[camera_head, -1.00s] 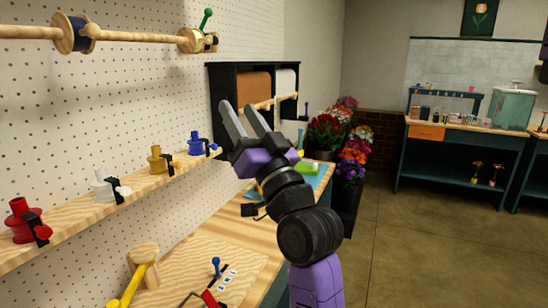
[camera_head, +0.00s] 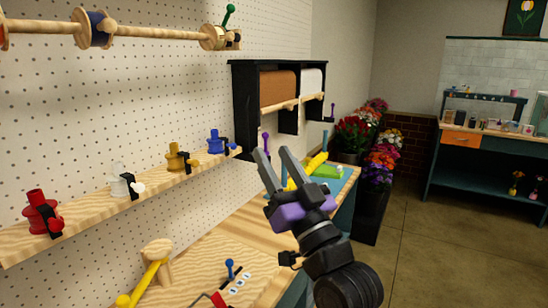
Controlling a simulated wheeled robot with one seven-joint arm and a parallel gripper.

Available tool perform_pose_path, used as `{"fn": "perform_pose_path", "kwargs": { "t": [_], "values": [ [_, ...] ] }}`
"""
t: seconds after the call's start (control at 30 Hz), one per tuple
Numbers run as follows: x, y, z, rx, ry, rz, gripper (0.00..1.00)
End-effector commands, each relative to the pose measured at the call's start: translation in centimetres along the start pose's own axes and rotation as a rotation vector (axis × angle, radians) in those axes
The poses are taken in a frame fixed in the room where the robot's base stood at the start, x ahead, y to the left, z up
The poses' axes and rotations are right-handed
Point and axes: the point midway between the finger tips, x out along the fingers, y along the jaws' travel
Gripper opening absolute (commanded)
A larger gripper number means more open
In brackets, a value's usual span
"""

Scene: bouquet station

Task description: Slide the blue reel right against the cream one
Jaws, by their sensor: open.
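The blue reel (camera_head: 95,29), with pale wooden flanges and a dark blue winding, hangs on a horizontal wooden rod (camera_head: 155,33) at upper left. A cream or pale wood-coloured reel-like piece (camera_head: 211,37) sits near the rod's right end, by a green-knobbed lever (camera_head: 229,14). I cannot tell for sure that it is the cream reel. A stretch of bare rod lies between the two, so they are apart. My gripper (camera_head: 272,153) is open and empty, pointing up and left, low and right of the rod and touching neither reel.
A shelf below the rod holds red (camera_head: 39,212), white (camera_head: 122,179), yellow (camera_head: 176,157) and blue (camera_head: 216,141) spool-shaped pieces. A black cabinet with paper rolls (camera_head: 278,87) stands behind my gripper. Floor at right is open.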

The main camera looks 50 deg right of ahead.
Motion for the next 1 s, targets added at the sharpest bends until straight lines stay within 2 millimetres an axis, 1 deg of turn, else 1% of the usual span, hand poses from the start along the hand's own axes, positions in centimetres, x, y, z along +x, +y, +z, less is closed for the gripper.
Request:
{"fn": "perform_pose_path", "kwargs": {
  "t": [0.2, 0.27, 0.37, 0.47, 0.6, 0.67, 0.7, 0.8, 0.9, 1.0],
  "values": [
    [0.0, -0.1, 0.0, 0.001, 0.000, -0.001, 0.42],
    [0.2, -0.6, -0.1, 0.007, 0.002, -0.010, 0.42],
    [1.6, -3.2, -1.7, 0.043, 0.037, -0.050, 0.42],
    [4.2, -6.9, -3.6, 0.107, 0.082, -0.098, 0.42],
    [8.6, -13.0, -6.5, 0.221, 0.135, -0.164, 0.42],
    [10.3, -15.6, -7.7, 0.269, 0.151, -0.187, 0.42],
    [11.4, -17.2, -8.4, 0.300, 0.157, -0.200, 0.42],
    [13.8, -20.6, -9.9, 0.368, 0.166, -0.226, 0.42],
    [15.5, -23.0, -10.8, 0.413, 0.164, -0.241, 0.42],
    [16.7, -24.2, -10.8, 0.433, 0.155, -0.243, 0.42]
  ]
}}
